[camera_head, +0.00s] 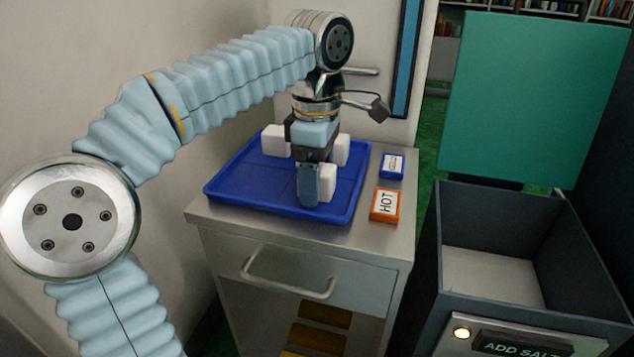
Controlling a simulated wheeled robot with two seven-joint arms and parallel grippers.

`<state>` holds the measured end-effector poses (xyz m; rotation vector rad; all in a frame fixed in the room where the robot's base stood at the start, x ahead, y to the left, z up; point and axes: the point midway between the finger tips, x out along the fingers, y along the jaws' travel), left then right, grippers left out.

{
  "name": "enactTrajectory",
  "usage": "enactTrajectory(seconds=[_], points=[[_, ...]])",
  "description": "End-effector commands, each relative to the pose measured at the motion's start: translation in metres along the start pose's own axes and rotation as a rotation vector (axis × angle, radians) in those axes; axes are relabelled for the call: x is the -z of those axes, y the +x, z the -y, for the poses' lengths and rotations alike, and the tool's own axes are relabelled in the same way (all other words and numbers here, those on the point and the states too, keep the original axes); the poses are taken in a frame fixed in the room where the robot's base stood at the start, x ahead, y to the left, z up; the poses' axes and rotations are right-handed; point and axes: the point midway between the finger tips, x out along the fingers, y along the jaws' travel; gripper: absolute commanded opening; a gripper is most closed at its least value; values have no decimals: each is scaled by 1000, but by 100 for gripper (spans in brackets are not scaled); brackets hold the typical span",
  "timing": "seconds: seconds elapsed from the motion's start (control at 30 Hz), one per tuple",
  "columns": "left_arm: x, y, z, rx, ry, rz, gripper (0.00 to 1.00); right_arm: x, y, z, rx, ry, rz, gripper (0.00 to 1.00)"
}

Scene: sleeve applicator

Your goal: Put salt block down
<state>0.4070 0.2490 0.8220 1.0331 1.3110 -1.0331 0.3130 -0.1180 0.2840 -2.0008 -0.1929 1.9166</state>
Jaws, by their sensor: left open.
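White salt blocks sit in the blue tray (232,187) on the metal cabinet. One block (276,140) is at the back left, one (342,150) is at the back right, and one (327,183) is nearer the front. My left gripper (311,182) points down over the tray, among the blocks. It is open, and its near finger is close beside the front block. I cannot tell if they touch. The far finger is mostly hidden behind the gripper body. My right gripper is out of view.
An orange box marked HOT (386,205) and a small blue box (392,166) stand right of the tray. A dark open bin (560,222) labelled ADD SALT stands at the right, its teal lid (535,100) raised. A drawer handle (285,280) juts from the cabinet front.

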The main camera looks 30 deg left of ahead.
Motion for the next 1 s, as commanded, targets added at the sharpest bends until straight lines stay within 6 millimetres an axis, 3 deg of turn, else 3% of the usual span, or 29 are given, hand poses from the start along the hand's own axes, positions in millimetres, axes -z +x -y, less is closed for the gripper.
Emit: enactTrajectory(seconds=[0.07, 0.5, 0.83, 1.0], points=[[0, 0, 0, 0, 0, 0, 73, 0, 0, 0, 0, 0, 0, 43], [0, -1, 0, 0, 0, 0, 6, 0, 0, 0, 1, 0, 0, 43], [0, -10, 0, 0, 1, 0, 6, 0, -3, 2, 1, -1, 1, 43], [-3, -42, 3, -4, 3, 2, 6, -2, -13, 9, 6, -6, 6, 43]])
